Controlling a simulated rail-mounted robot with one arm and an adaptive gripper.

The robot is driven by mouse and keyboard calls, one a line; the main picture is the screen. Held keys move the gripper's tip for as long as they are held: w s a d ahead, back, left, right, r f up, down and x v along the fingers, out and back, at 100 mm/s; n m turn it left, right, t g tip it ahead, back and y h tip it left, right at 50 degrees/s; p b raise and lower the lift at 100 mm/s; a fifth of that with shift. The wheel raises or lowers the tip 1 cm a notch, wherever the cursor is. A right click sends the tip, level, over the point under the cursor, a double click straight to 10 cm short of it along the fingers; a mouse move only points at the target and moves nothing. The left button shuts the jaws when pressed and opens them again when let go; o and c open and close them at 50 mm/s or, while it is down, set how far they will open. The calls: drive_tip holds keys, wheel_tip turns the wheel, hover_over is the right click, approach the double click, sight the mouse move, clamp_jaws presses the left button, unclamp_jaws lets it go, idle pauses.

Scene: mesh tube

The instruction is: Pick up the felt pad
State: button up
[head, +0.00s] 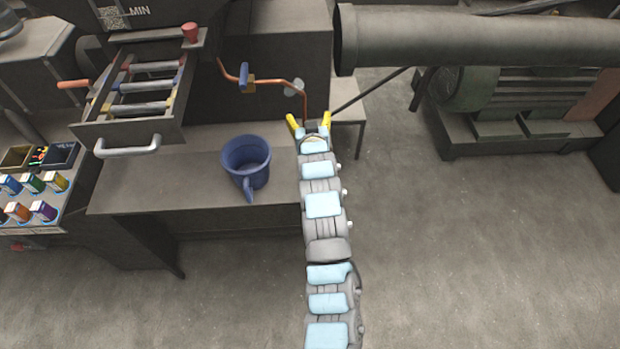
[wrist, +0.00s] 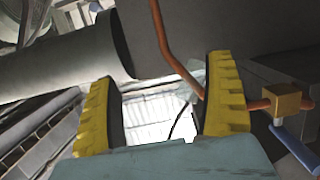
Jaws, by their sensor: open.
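I cannot make out a felt pad in either view. My gripper (head: 310,121) is at the far end of my outstretched arm in the head view, beside the right end of the dark bench and near a copper pipe (head: 290,82). Its two yellow fingers stand apart. In the wrist view my gripper (wrist: 163,103) is open, with nothing held between the fingers. The copper pipe (wrist: 162,40) passes behind the right finger there, and a bright windowed area shows through the gap.
A blue mug (head: 246,160) stands on the bench (head: 135,190). Left of it, an open drawer (head: 130,133) holds several rods. A blue-handled valve (head: 243,76) sits on the pipe. A large grey tube (head: 480,38) spans the upper right. Small boxes (head: 32,184) stand far left.

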drive_tip(key=s+d+f+g+h+b, duration=0.1)
drive_tip(key=s+f+g+b, duration=0.65)
drive_tip(key=g+b, duration=0.3)
drive_tip(key=shift+m, duration=0.3)
drive_tip(key=shift+b+x, duration=1.55)
drive_tip(key=shift+x, duration=3.95)
drive_tip(key=shift+d+f, duration=0.1)
drive_tip(key=shift+w+b+x, duration=0.25)
drive_tip(key=shift+b+x, duration=0.3)
drive_tip(key=shift+x, duration=1.85)
drive_tip(key=c, duration=1.3)
